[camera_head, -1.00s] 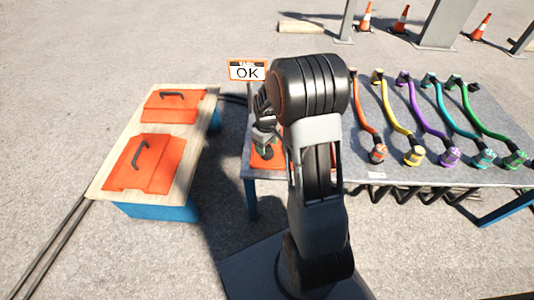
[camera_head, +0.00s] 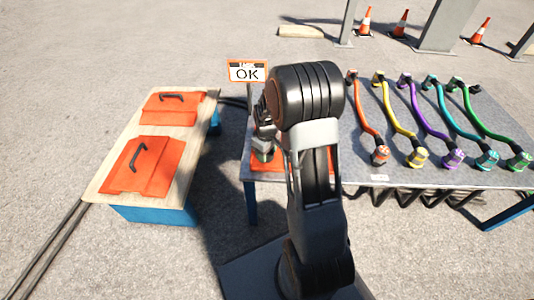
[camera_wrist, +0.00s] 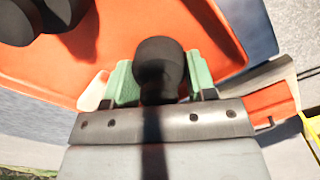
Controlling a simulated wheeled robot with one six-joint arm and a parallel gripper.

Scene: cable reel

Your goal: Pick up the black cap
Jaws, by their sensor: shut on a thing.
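The black cap (camera_wrist: 158,52) is a dark, rounded piece between the green fingers of my gripper (camera_wrist: 160,82) in the wrist view. The fingers are shut on it from both sides. Below it is an orange tray (camera_wrist: 225,40); I cannot tell whether the cap still touches the tray. In the head view my gripper (camera_head: 264,153) is low over the left end of the grey table, at the orange tray (camera_head: 262,164). My own arm hides part of the tray there.
Other dark rounded pieces (camera_wrist: 35,20) lie in the tray at the wrist view's upper left. Several coloured cables with end caps lie on the grey table (camera_head: 380,178) to the right. A wooden bench (camera_head: 188,150) with two orange lids stands left.

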